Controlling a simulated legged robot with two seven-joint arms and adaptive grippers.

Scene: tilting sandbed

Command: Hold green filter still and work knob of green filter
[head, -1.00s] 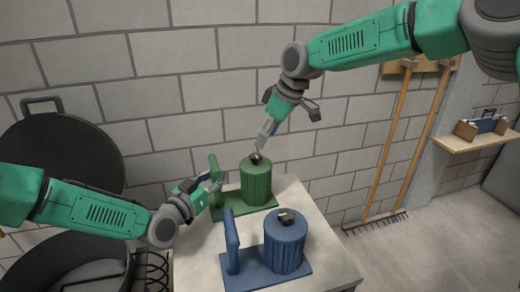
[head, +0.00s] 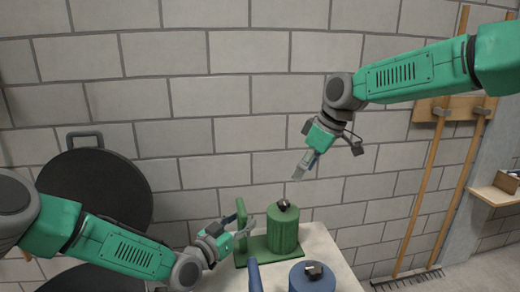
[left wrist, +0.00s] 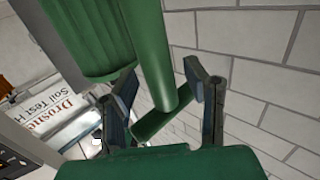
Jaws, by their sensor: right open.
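The green filter stands on the table: a ribbed green canister (head: 283,232) with a dark knob (head: 285,204) on its lid, a flat base and an upright handle post (head: 241,214) on its left. My left gripper (head: 243,229) is at this post. The fingers point down and left.
A blue filter (head: 312,280) with a similar knob stands nearer on the table, partly cut off below. A grey block wall is close behind. A black round lid (head: 95,195) is at left.

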